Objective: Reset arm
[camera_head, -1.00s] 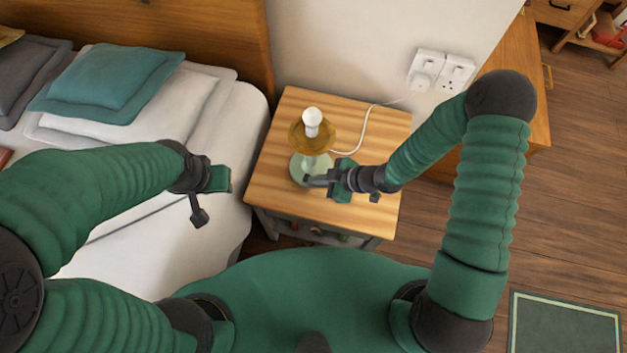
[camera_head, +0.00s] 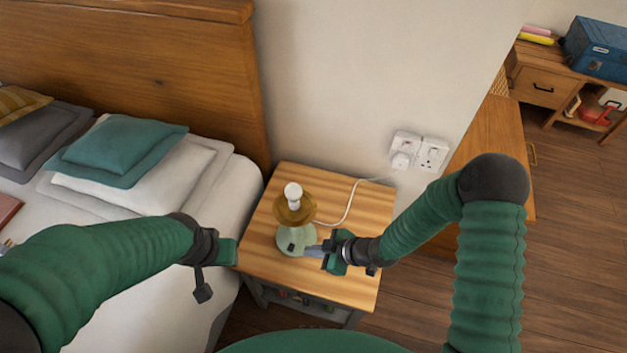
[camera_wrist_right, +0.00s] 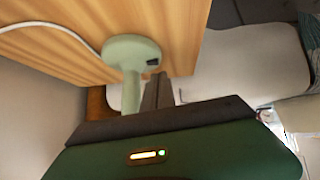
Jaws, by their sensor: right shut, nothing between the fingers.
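My right gripper (camera_head: 314,251) is shut and empty beside the base of a small lamp (camera_head: 295,240) on the nightstand (camera_head: 350,215). The lamp has a pale green base, a brass-coloured collar and a bare white bulb, and stands upright. In the right wrist view the lamp's round base (camera_wrist_right: 130,50) with a dark switch lies just past the shut fingers (camera_wrist_right: 158,92). I cannot tell whether the fingertips touch the lamp. My left gripper (camera_head: 215,270) hangs over the bed's edge, left of the nightstand; its finger gap is not clear.
A white cord runs from the lamp to a wall socket (camera_head: 405,150). The bed (camera_head: 190,175) with pillows lies to the left. A wooden cabinet (camera_head: 490,150) stands to the right, with open floor (camera_head: 570,250) beside it.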

